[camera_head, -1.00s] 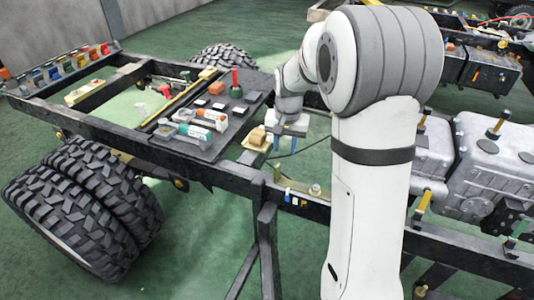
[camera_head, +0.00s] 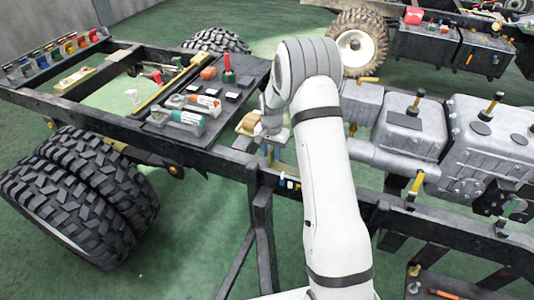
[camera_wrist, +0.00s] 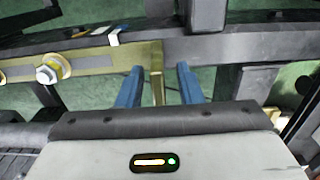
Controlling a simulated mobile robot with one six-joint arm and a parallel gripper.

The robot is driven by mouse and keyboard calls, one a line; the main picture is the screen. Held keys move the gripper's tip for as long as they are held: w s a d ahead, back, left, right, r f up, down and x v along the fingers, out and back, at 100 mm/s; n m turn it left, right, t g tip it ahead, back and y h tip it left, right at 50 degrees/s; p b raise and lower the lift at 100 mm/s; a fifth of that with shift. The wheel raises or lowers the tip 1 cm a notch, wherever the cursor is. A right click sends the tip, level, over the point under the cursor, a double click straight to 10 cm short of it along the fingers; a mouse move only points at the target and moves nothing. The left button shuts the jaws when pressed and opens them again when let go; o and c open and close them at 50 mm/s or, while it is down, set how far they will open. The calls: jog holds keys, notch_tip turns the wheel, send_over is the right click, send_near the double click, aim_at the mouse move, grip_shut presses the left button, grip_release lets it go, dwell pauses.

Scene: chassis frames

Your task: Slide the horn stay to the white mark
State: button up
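The horn stay appears to be the brass-coloured bracket (camera_wrist: 157,72) at the chassis rail in the wrist view. Its upright strip stands between the two blue fingers of my gripper (camera_wrist: 160,84), with a visible gap on each side. My gripper (camera_head: 268,150) is open at the near rail in the head view, where the bracket is small and partly hidden. A white mark (camera_wrist: 114,38) shows on the rail in the wrist view, left of the bracket's upright, beside small blue and yellow marks. In the head view the white mark (camera_head: 290,184) is tiny.
A bolt (camera_wrist: 48,69) sits on a brass-coloured plate at the left of the wrist view. A dark board (camera_head: 215,95) with tools and blocks lies left of my gripper. A metal gearbox (camera_head: 410,130) stands right of my arm. A dark post (camera_head: 262,225) drops below the rail.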

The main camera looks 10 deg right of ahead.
jog(key=shift+f, duration=0.4)
jog(key=shift+c, duration=0.5)
grip_shut()
